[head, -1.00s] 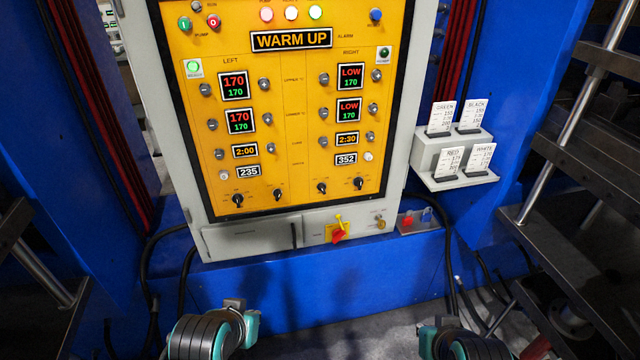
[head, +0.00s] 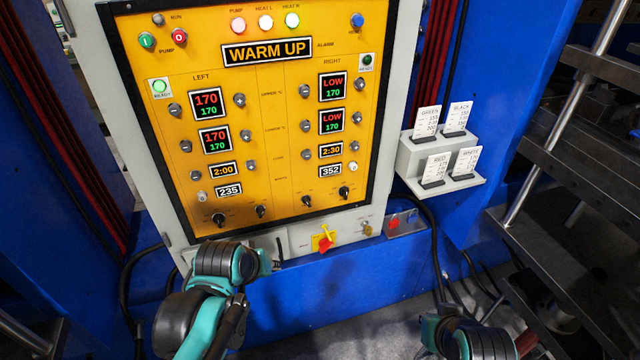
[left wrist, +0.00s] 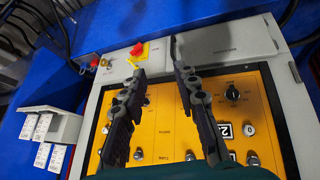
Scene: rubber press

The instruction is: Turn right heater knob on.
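The yellow control panel (head: 270,130) fills the upper middle of the head view. Its RIGHT half has two black knobs along the bottom, one left (head: 306,201) and one far right (head: 344,192); their small labels are unreadable. The RIGHT displays read LOW over 170. The HEAT R lamp (head: 292,20) looks lit. My left gripper (left wrist: 158,72) is open and empty in the left wrist view, its two dark fingers spread over the lower panel, which appears upside down. The fingers hide part of the panel. My right gripper is not visible; only part of that arm shows.
A red switch on a yellow plate (head: 323,241) sits below the panel, near my left arm. A grey card holder (head: 440,160) stands to the right. Metal press shelves (head: 590,140) edge the far right. Cables hang below the panel.

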